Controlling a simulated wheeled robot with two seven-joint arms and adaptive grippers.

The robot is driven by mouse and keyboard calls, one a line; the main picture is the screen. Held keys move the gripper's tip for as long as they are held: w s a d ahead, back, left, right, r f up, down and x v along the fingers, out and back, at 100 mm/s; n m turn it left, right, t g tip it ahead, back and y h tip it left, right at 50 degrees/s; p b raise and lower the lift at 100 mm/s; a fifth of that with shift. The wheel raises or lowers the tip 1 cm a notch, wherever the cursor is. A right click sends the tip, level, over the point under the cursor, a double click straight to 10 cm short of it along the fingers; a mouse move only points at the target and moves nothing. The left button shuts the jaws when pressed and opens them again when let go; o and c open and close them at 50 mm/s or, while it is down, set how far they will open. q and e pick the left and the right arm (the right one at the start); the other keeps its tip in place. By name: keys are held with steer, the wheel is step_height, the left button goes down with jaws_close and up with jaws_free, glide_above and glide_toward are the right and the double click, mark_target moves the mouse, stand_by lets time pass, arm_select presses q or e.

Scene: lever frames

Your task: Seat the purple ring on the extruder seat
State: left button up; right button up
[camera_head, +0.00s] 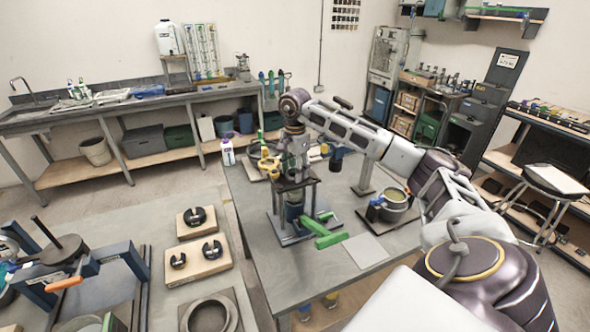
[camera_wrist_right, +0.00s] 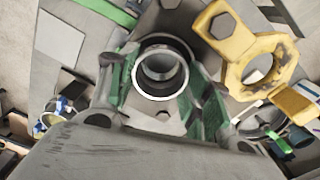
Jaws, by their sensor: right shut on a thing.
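My right gripper (camera_head: 295,150) reaches in from the right, above the extruder (camera_head: 292,186), a dark upright frame on a base plate. In the right wrist view its green-padded fingers (camera_wrist_right: 160,85) are shut on a round ring (camera_wrist_right: 160,92), taken to be the purple ring. The ring looks pale grey with a dark band behind it, and purple is not clear. The extruder seat lies below the gripper and is mostly hidden by ring and fingers. I cannot tell whether the ring touches it. My left gripper is not in view.
A yellow bracket (camera_wrist_right: 235,70) stands close beside the right gripper. A green lever handle (camera_head: 331,240) sticks out at the extruder's front. A metal pot (camera_head: 394,198) stands to the right. A grey plate (camera_head: 365,251) lies flat; the table's front left is clear.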

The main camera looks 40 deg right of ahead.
steer(key=shift+s+f, duration=0.1)
steer(key=shift+f, duration=0.25)
stand_by(0.3)
steer(key=o, duration=1.1)
steer(key=shift+o, duration=0.2)
steer(key=shift+r, duration=0.15)
steer(key=shift+r, duration=0.8)
step_height(320, 180, up, 10)
stand_by(0.9)
